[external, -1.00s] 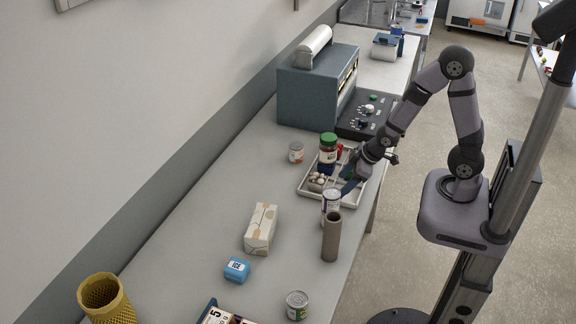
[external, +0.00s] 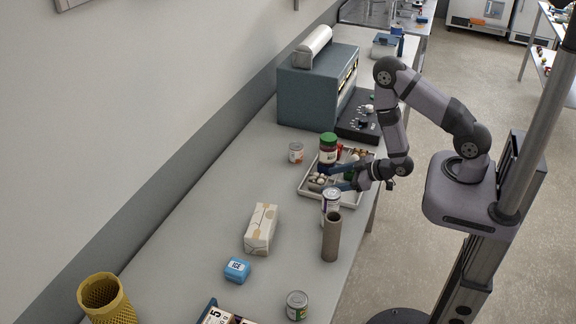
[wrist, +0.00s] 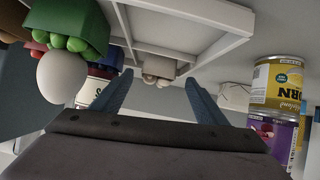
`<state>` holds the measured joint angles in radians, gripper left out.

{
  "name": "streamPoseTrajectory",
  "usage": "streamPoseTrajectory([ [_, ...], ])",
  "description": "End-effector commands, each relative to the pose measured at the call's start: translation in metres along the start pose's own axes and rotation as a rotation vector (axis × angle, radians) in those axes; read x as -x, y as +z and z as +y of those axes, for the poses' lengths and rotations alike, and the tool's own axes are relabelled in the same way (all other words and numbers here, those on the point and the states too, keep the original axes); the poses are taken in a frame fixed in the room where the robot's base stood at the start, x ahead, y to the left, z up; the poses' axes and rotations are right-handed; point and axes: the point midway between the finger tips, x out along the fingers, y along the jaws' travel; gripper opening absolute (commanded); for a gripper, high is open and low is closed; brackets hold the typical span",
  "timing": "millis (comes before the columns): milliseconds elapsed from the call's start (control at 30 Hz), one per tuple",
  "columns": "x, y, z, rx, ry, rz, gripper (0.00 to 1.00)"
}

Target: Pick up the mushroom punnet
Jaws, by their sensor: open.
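The mushroom punnet (external: 316,182), with pale round mushrooms, sits in the left part of a white divided tray (external: 347,206) in the external view. In the wrist view pale mushrooms (wrist: 158,68) show ahead, roughly between the fingertips. My gripper (external: 338,181) is open, with its blue fingers low over the tray and pointing left toward the punnet. In the wrist view both fingers (wrist: 152,82) stand apart with nothing held between them. The punnet's lower part is hard to make out.
A can (external: 331,200) and a brown tube (external: 331,238) stand close in front of the tray. Another small can (external: 296,152) is at its left. A green container (wrist: 75,25) is near my left finger in the wrist view.

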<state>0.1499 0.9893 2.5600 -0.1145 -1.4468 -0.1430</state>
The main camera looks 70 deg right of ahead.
Motion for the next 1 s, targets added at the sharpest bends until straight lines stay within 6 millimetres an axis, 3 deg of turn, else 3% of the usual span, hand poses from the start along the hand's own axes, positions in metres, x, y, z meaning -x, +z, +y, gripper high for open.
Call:
streamPoseTrajectory([
  [200,0.019,0.004,0.000,-0.066,0.013,0.083,0.67],
  [467,0.028,0.005,0.000,-0.098,0.020,0.133,0.67],
  [1000,0.007,0.003,0.001,-0.098,0.021,0.136,0.67],
])
